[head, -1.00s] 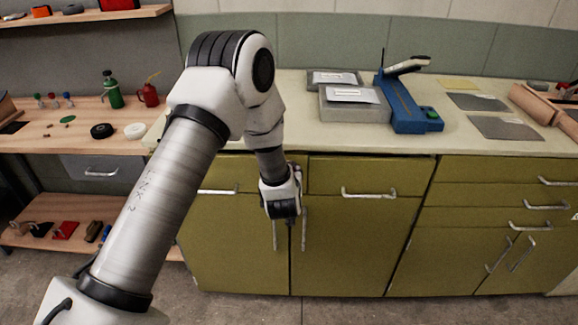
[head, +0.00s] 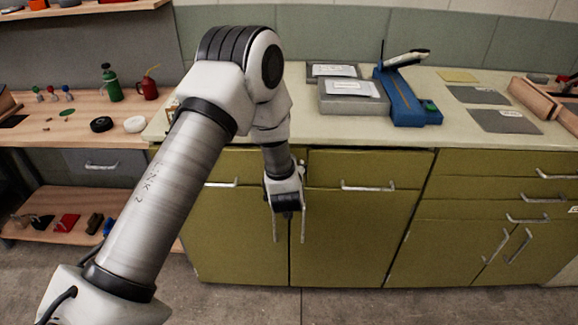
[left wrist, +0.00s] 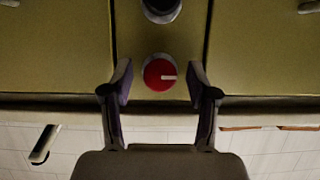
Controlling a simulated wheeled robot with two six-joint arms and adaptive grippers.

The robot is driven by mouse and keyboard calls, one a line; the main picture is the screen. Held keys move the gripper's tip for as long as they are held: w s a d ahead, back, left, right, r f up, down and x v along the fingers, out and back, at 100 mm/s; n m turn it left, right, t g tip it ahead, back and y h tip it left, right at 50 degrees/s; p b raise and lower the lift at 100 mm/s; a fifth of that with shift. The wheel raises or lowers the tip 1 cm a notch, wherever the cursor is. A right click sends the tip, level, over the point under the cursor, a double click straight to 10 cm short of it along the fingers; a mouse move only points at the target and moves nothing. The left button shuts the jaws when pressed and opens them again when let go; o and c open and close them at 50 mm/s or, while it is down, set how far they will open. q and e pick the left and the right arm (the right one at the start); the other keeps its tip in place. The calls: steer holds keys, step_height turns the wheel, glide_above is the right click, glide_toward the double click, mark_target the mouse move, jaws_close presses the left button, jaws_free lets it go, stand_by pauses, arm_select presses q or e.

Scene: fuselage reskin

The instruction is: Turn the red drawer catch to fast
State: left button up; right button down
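In the head view my left gripper (head: 286,197) is in front of the olive cabinet and hides the catch. My right gripper is in neither view.
A dark round knob (left wrist: 161,8) sits above the catch in the left wrist view. In the head view a drawer handle (head: 368,186) is to the right of the gripper. A blue lever tool (head: 402,100) and grey boxes (head: 352,97) stand on the countertop (head: 310,137).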

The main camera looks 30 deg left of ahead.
arm_select(q)
steer(key=v, duration=1.2)
steer(key=s+d+f+m+g+h+p, duration=0.2)
steer(key=s+f+g+h+p, duration=0.3)
steer(key=s+f, duration=1.05)
steer(key=s+d+f+m+g+h, duration=0.1)
steer(key=s+d+f+m+g, duration=0.1)
steer(key=s, duration=0.4)
steer(key=s+d+f+m+g+h, duration=0.1)
steer(key=s+d+f+g, duration=0.3)
steer(key=s, duration=0.2)
steer(key=shift+s+f+m+b, duration=0.25)
steer(key=shift+m+b, duration=0.05)
steer(key=shift+m, duration=0.1)
steer(key=shift+d, duration=0.1)
